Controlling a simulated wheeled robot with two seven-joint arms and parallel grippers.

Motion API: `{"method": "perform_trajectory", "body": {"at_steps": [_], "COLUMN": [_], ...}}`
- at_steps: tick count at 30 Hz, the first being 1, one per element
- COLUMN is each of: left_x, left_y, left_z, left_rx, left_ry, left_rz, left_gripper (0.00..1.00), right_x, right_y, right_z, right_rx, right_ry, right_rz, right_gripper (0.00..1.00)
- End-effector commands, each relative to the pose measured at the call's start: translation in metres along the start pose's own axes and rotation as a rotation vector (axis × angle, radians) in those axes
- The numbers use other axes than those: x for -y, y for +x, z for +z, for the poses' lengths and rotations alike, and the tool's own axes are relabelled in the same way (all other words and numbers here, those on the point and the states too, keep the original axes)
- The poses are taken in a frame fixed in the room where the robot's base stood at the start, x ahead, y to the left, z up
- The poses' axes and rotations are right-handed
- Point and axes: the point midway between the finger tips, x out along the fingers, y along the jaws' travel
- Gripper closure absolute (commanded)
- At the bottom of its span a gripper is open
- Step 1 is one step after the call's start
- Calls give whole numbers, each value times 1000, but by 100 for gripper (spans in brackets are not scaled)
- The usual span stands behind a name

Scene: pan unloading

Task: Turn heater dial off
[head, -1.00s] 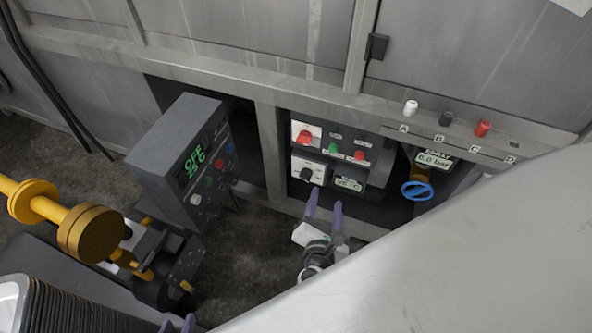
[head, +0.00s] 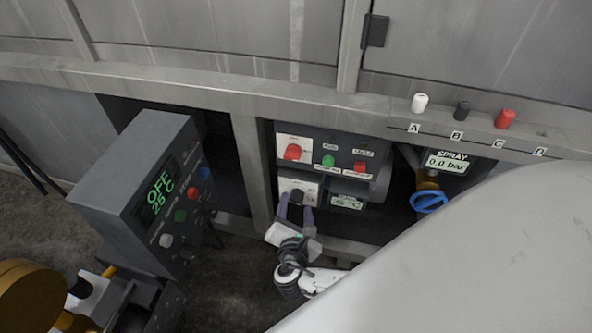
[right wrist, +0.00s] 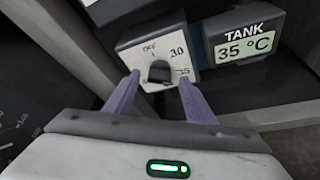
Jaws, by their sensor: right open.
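The heater dial (head: 297,196) is a black knob on a white plate, low in the control panel under the ledge. The knob looks turned toward the 35 side. My right gripper (head: 295,208) is open just in front of the dial. In the right wrist view its purple fingers (right wrist: 158,80) stand on either side of the knob, with gaps; I cannot tell the depth. My left gripper is out of view.
The TANK display (right wrist: 245,42) reads 35 °C. A red knob (head: 292,152), a green button (head: 328,161) and another red button (head: 360,168) sit above. A blue valve handle (head: 429,201) is to the right. A grey control box (head: 150,190) reading OFF 25 °C stands left.

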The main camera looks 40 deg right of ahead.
Motion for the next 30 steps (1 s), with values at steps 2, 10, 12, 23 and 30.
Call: {"method": "perform_trajectory", "body": {"at_steps": [2, 10, 12, 23, 30], "left_x": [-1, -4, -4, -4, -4], "left_y": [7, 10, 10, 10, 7], "left_z": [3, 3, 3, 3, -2], "left_rx": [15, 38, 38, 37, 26], "left_ry": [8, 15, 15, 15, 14], "left_rz": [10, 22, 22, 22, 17], "left_gripper": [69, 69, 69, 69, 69], "right_x": [2, 0, 0, 0, -1], "right_y": [11, 20, 20, 19, 19], "right_z": [-2, 0, 0, 0, 1], "right_rx": [2, -1, -1, 0, 0], "right_ry": [-1, -1, -1, -1, -25], "right_rz": [-1, -1, -1, -1, -12], "right_gripper": [50, 50, 50, 91, 91]}}
